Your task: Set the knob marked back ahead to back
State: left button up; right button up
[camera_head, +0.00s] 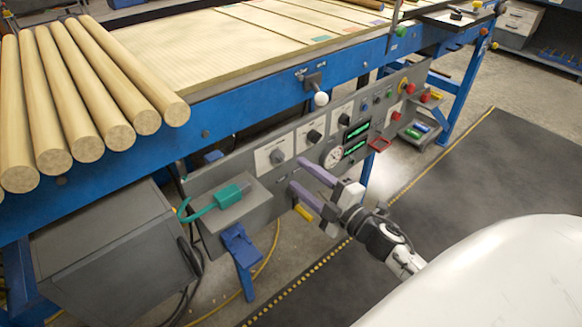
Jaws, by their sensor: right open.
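A grey control panel (228,173) hangs below the blue rail of the wood line. It carries several round knobs with white label plates: a grey knob (277,157) at the left, a black knob (314,136) in the middle, and another dark knob (364,106) further right. The label words are too small to read, so I cannot tell which is marked back ahead or where its pointer sits. My right gripper (298,175) has its two purple fingers apart and empty, just in front of the panel, below the grey and black knobs. My left gripper is out of view.
A round gauge (333,157), green displays (356,139) and red buttons (410,88) share the panel. A white-balled lever (321,99) sticks out above it. A green-handled tool (228,194) lies on a ledge at left. Wooden rods (92,90) lie above.

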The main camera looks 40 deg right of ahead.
jog(key=shift+s+d, duration=0.15)
jog(key=shift+s, duration=1.45)
